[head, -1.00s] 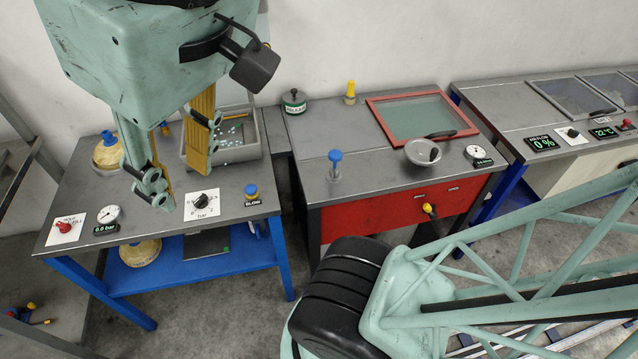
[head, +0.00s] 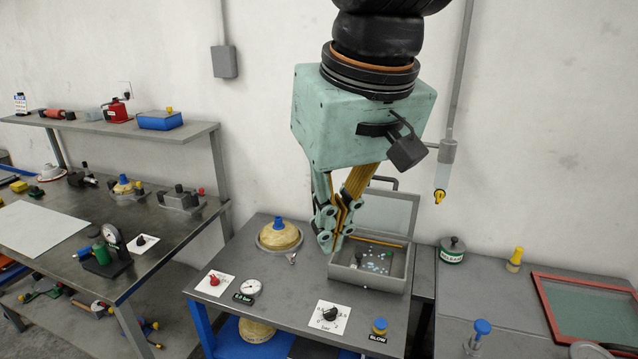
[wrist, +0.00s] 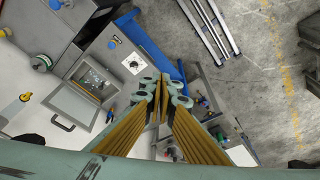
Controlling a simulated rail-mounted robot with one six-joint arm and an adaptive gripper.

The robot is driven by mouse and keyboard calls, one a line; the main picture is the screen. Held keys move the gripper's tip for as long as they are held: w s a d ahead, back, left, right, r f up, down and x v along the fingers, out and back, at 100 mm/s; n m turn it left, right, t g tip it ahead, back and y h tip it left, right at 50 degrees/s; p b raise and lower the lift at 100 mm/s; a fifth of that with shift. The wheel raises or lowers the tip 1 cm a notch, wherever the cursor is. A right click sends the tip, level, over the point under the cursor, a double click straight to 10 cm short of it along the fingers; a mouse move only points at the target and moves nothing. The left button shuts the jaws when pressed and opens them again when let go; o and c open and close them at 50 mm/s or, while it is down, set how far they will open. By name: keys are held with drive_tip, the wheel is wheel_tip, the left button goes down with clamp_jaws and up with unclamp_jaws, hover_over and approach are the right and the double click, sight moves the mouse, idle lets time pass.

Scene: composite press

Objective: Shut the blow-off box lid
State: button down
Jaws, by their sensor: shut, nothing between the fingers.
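The blow-off box (head: 372,279) is a grey open-topped box at the back right of the blue-legged table, with small bright bits inside. Its lid (head: 390,218) stands raised at the back, a grey frame with a pale panel and a dark handle on its top edge. The lid (wrist: 73,108) and box (wrist: 97,83) also show in the wrist view, left of my fingers. My gripper (head: 331,246) is shut and empty, fingers pointing down. In the head view it overlaps the box's left end and the lid's left edge; contact cannot be told.
On the same table are a yellow domed part (head: 279,237), a gauge (head: 250,287), a black dial (head: 330,314) and a blue BLOW button (head: 380,325). A cluttered workbench (head: 130,255) stands at left.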

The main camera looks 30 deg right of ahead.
drive_tip(key=w+d+r+m+g+p, duration=0.3)
drive_tip(key=w+d+p, duration=0.5)
drive_tip(key=w+d, duration=1.65)
drive_tip(key=w+d+f+m+p, duration=0.2)
drive_tip(key=w+d+f, duration=0.1)
drive_tip(key=d, duration=0.7)
drive_tip(key=w+d+f+m+p, duration=0.1)
drive_tip(key=w+d+f+p, duration=0.1)
drive_tip(key=d+f, duration=0.4)
drive_tip(key=w+d+f+m+y+p, duration=0.1)
drive_tip(key=d+f, duration=0.4)
drive_tip(key=d, duration=0.9)
drive_tip(key=w+m+p, duration=0.1)
drive_tip(key=w+p, duration=0.1)
drive_tip(key=shift+w+d+m+g+p, duration=0.15)
drive_tip(key=shift+w+m+g+p, duration=0.15)
drive_tip(key=shift+g, duration=0.1)
drive_tip(key=shift+f, duration=0.15)
wheel_tip(320, 180, down, 10)
drive_tip(key=p, duration=0.1)
drive_tip(key=shift+s+a, duration=0.25)
drive_tip(key=shift+s+a, duration=0.15)
